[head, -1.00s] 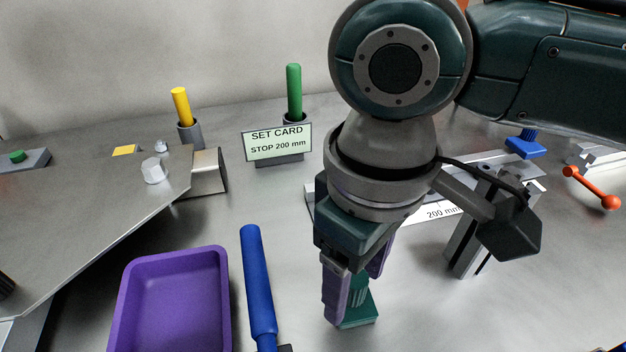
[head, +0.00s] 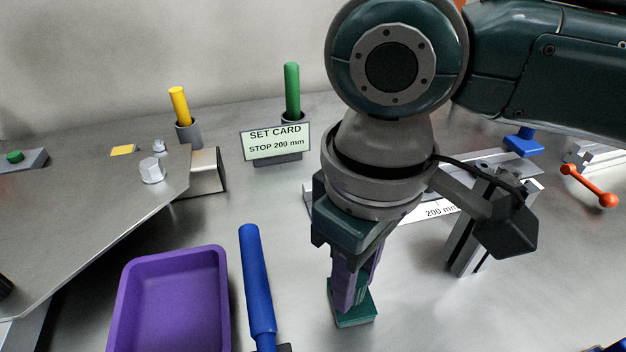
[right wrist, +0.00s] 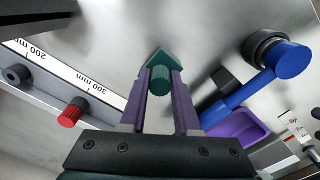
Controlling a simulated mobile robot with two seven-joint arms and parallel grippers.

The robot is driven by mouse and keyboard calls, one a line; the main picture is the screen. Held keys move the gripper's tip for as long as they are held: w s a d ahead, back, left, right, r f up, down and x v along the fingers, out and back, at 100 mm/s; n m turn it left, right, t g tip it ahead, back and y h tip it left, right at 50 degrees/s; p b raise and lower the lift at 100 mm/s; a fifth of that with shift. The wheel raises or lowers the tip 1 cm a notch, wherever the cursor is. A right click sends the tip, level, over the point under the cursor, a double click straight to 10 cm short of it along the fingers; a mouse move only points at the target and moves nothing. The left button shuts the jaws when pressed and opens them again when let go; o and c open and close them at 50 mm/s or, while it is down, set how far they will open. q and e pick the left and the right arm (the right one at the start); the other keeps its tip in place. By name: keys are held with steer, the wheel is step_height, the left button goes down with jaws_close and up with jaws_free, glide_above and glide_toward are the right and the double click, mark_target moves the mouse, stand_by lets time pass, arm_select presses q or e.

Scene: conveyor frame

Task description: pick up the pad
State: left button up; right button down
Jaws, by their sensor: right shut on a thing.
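The pad (head: 354,312) is a teal block with a ribbed, upright grip, standing on the grey table below my right arm. My right gripper (head: 352,284) points down with its purple fingers shut on the grip of the pad. In the right wrist view the pad (right wrist: 153,58) shows between the fingertips (right wrist: 161,80). The base appears to rest on the table; I cannot see a gap beneath it. The fingers hide part of the grip. My left gripper is not in view.
A blue-handled tool (head: 257,285) and a purple tray (head: 222,300) lie to the left. Behind stand a set card reading STOP 200 mm (head: 276,142) and a green rod (head: 292,90). A scale rail (right wrist: 65,78) with a red knob (right wrist: 73,112) lies close by.

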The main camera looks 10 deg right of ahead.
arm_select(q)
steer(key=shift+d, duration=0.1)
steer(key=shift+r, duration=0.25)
arm_select(e)
steer(key=shift+r, duration=0.6)
arm_select(q)
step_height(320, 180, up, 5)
steer(key=p, duration=0.5)
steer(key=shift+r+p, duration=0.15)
steer(key=shift+p, duration=0.25)
arm_select(e)
step_height(320, 180, up, 19)
steer(key=shift+f, duration=0.1)
steer(key=c, duration=1.2)
jaws_free()
steer(key=shift+c, duration=0.2)
jaws_close()
